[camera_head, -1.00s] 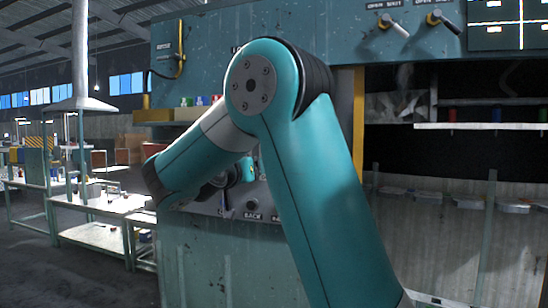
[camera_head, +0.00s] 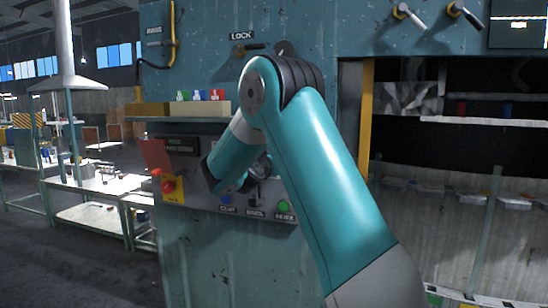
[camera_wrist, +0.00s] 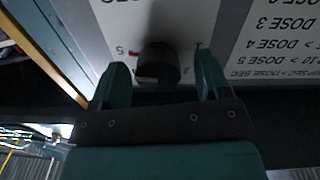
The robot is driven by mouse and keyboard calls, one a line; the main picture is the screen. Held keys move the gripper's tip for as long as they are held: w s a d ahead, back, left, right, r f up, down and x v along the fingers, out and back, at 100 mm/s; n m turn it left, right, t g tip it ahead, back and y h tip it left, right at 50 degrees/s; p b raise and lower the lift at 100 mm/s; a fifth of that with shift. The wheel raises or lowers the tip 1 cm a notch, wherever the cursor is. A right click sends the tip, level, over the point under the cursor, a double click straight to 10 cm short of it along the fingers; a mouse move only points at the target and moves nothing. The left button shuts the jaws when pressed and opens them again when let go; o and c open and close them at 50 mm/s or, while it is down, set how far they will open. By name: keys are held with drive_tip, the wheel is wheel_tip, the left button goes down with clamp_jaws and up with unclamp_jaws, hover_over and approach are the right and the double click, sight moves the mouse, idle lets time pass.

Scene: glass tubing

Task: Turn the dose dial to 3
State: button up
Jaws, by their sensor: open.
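The dose dial (camera_wrist: 158,65) is a dark round knob on a white plate (camera_wrist: 115,35) at the upper middle of the wrist view. Markings sit beside it, a red one on its left; I cannot tell which number the dial points to. My gripper (camera_wrist: 161,75) has its two teal fingers spread, one on each side of the knob with gaps between. I cannot tell whether the fingers are level with the knob in depth. In the head view my own arm hides the gripper and the dial cannot be made out.
A printed dose list (camera_wrist: 275,40) shows upside down at the right of the wrist view. In the head view a control panel with a red button (camera_head: 168,186) and a green button (camera_head: 283,207) lies around my arm. A shelf (camera_head: 180,118) with small coloured blocks is above.

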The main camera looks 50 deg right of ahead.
drive_tip(key=shift+d, duration=0.1)
drive_tip(key=c, duration=0.9)
drive_tip(key=n+b, duration=0.1)
drive_tip(key=n, duration=0.3)
drive_tip(key=shift+f+b, duration=0.1)
drive_tip(key=shift+b, duration=0.2)
drive_tip(key=n, duration=0.6)
drive_tip(key=n+p, duration=0.2)
drive_tip(key=n, duration=0.3)
drive_tip(key=shift+n+p, duration=0.3)
drive_tip(key=n+p, duration=0.2)
drive_tip(key=n, duration=0.2)
drive_tip(key=shift+f+t, duration=0.15)
drive_tip(key=shift+t, duration=0.25)
drive_tip(key=shift+n, duration=0.4)
